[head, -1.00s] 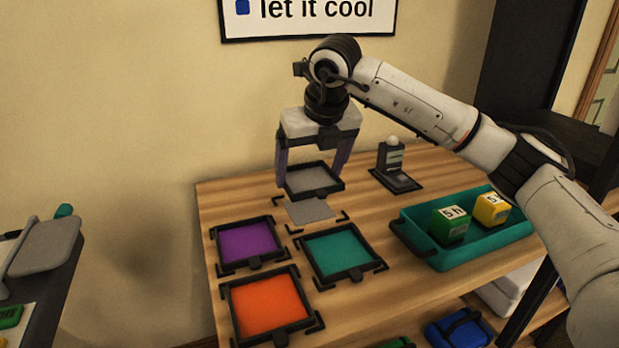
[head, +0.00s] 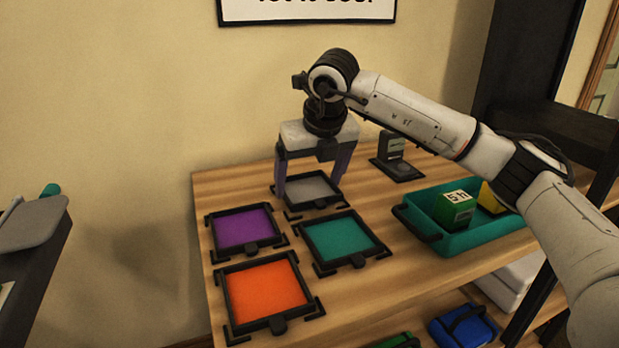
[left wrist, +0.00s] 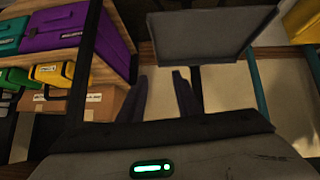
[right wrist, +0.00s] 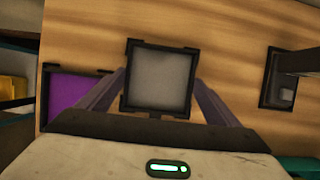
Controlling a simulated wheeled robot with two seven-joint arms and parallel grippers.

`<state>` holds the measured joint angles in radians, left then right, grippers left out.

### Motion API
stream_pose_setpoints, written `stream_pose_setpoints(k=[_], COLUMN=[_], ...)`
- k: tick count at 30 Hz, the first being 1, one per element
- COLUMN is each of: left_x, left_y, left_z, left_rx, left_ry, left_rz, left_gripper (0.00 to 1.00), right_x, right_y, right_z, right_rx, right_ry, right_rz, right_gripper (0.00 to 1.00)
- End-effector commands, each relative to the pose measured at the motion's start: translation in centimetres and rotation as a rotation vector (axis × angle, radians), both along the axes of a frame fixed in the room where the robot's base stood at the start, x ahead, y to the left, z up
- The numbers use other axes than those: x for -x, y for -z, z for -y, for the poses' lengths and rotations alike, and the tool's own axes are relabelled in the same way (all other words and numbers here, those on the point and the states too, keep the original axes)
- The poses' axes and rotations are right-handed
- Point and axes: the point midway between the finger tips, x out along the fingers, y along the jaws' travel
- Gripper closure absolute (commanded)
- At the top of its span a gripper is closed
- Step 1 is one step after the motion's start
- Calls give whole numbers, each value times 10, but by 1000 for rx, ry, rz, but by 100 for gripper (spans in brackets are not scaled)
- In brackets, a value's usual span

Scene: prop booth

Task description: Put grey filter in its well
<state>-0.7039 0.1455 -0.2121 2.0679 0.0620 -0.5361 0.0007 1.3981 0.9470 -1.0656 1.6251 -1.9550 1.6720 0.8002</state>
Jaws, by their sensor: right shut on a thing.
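The grey filter (head: 314,188) is a grey square in a dark frame, at the back left of the wooden tabletop. My right gripper (head: 308,186) is shut on it, a finger on each of two opposite sides. The filter is low over its corner-marked well, which it now covers; I cannot tell if it is fully seated. It also shows level between the fingers in the right wrist view (right wrist: 158,80). My left gripper (left wrist: 163,85) shows only in the left wrist view, its fingers a little apart with nothing between them.
Purple (head: 243,228), teal (head: 340,238) and orange (head: 266,289) filters lie in front of the grey one. A teal tray (head: 470,238) with green and yellow blocks stands right. A small dark device (head: 396,160) stands behind.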

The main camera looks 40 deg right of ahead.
Motion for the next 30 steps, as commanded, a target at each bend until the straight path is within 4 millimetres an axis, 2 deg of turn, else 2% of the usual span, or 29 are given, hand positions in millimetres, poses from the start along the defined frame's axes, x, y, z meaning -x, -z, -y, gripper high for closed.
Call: stream_pose_setpoints(k=[30], left_x=[4], left_y=[13], left_z=[-1], left_rx=[-4], left_ry=[0], left_rz=[-12], left_gripper=[69], right_x=[0], right_y=[11], right_z=[0], right_rx=[0], right_ry=[0], right_rz=[1], right_gripper=[37])
